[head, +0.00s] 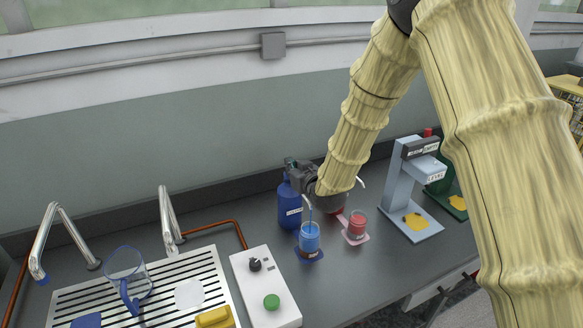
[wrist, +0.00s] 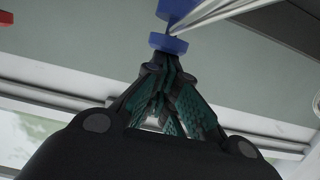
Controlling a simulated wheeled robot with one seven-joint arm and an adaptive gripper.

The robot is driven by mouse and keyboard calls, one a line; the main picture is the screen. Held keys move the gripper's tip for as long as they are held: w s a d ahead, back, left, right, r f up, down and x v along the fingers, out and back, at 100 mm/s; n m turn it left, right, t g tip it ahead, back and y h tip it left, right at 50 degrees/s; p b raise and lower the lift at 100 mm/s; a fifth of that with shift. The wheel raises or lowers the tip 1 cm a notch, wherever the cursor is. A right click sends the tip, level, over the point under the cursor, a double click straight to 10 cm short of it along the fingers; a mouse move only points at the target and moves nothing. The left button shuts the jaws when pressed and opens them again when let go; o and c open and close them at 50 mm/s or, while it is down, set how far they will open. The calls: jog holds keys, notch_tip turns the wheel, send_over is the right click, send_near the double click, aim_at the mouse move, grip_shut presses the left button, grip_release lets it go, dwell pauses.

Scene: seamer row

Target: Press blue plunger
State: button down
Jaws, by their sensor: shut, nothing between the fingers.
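I cannot tell whether the fingertips touch the plunger. A cup of blue liquid (head: 309,238) stands on a blue mat in front of the bottle.
A red cup (head: 356,226) stands on a pink mat to the right, beneath my arm. A pale blue stand (head: 399,185) is further right. A white control box (head: 262,287) with a green button and a slatted drain tray (head: 70,301) lie left. Bare counter lies at front right.

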jog(key=shift+f, duration=0.1)
dwell(0.3)
notch_tip(320, 180, up, 4)
jog(key=shift+r+p, duration=0.1)
jog(key=shift+p, duration=0.95)
jog(key=b+v, duration=0.3)
jog(key=v, duration=0.7)
jog(key=shift+b, duration=0.35)
